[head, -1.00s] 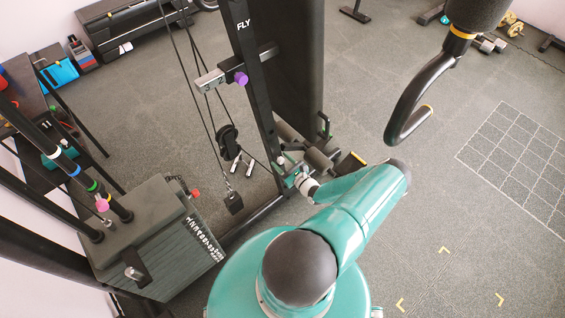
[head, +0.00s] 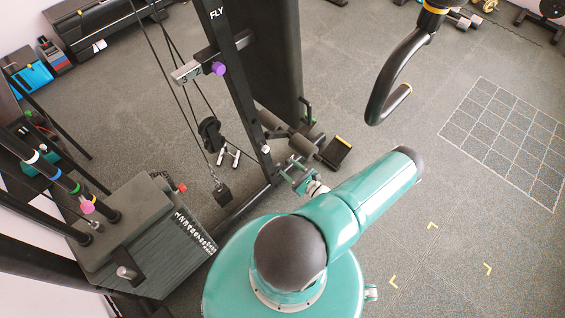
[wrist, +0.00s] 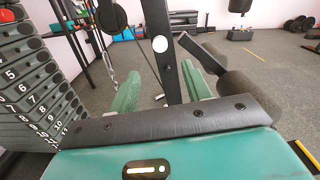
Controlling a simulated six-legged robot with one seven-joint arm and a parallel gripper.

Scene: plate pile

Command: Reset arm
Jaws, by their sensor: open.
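My gripper (head: 293,171) is at the end of my teal arm, partly hidden behind its forearm in the head view. In the wrist view its two green fingers (wrist: 160,92) are spread apart with nothing between them. They point toward a dark upright post of the cable machine (head: 238,90). Whether they touch the machine cannot be told. My arm is bent, with its elbow out to the right.
A numbered weight stack (wrist: 32,85) stands close on the left in the wrist view. Padded rollers (head: 302,145) sit near my gripper. A curved black handle (head: 395,80) hangs at upper right. Open floor (head: 420,220) with a white grid (head: 505,135) lies right.

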